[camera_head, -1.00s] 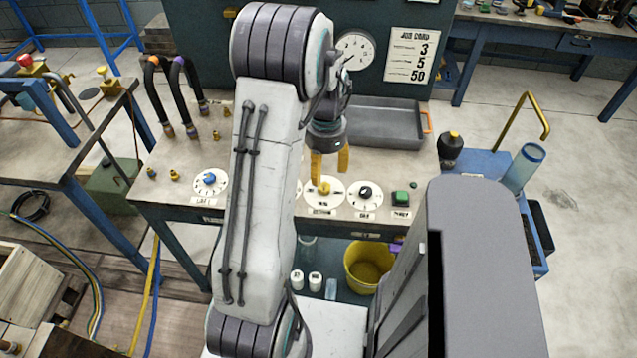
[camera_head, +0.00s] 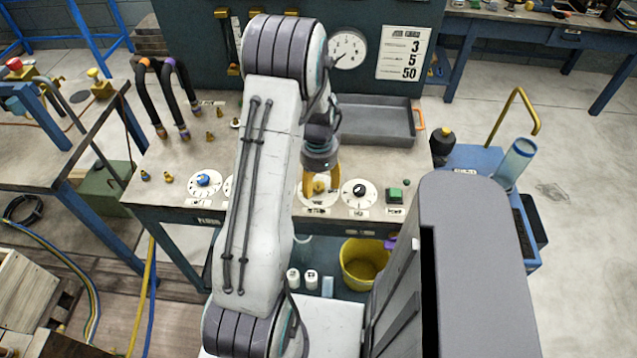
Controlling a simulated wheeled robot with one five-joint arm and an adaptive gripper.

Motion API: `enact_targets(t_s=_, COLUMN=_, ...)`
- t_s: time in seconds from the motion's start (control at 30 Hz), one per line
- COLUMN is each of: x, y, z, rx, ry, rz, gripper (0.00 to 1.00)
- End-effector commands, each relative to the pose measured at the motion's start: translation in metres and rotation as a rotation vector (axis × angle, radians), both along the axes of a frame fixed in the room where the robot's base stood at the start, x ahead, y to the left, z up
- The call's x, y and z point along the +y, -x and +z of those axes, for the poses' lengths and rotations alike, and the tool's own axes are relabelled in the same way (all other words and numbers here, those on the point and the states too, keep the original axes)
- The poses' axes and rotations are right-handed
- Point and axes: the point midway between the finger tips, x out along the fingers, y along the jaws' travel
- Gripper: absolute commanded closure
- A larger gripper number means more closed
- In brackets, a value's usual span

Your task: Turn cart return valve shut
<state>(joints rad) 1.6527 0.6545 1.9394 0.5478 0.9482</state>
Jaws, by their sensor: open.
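My gripper (camera_head: 321,185) points down over the bench front, its yellow fingers apart. They are at a white dial (camera_head: 314,202) with a yellow knob (camera_head: 319,187), which shows between or just behind them. I cannot tell whether they touch the knob. To the right is a dial with a black knob (camera_head: 359,190); to the left is one with a blue knob (camera_head: 203,180). Another dial is mostly hidden by my arm. The labels are too small to read, so I cannot tell which control is the cart return valve.
A green button (camera_head: 395,194) sits right of the dials. A grey tray (camera_head: 375,125) lies behind my gripper. Black hoses (camera_head: 165,90) stand at the bench's back left. A blue cart (camera_head: 475,160) with a clear cylinder (camera_head: 514,165) stands at the right. A yellow bucket (camera_head: 362,262) is below.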

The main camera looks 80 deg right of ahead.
Motion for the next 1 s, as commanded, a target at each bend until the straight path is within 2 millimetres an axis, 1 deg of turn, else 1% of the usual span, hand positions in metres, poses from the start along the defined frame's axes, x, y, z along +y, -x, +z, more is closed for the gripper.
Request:
enact_targets(t_s=0.1, x=0.0002, y=0.0000, z=-0.0069, rx=0.001, ry=-0.001, rz=0.000, gripper=0.44)
enact_targets(t_s=0.2, x=0.0003, y=-0.0001, z=-0.0095, rx=0.000, ry=0.000, rz=0.001, gripper=0.44)
enact_targets(t_s=0.47, x=0.0002, y=0.0000, z=-0.0104, rx=0.000, ry=0.000, rz=0.001, gripper=0.44)
enact_targets(t_s=0.5, x=0.0002, y=0.0000, z=-0.0103, rx=0.000, ry=0.000, rz=0.001, gripper=0.42)
enact_targets(t_s=1.0, x=0.0000, y=0.0000, z=-0.0101, rx=0.000, ry=0.000, rz=0.001, gripper=0.87)
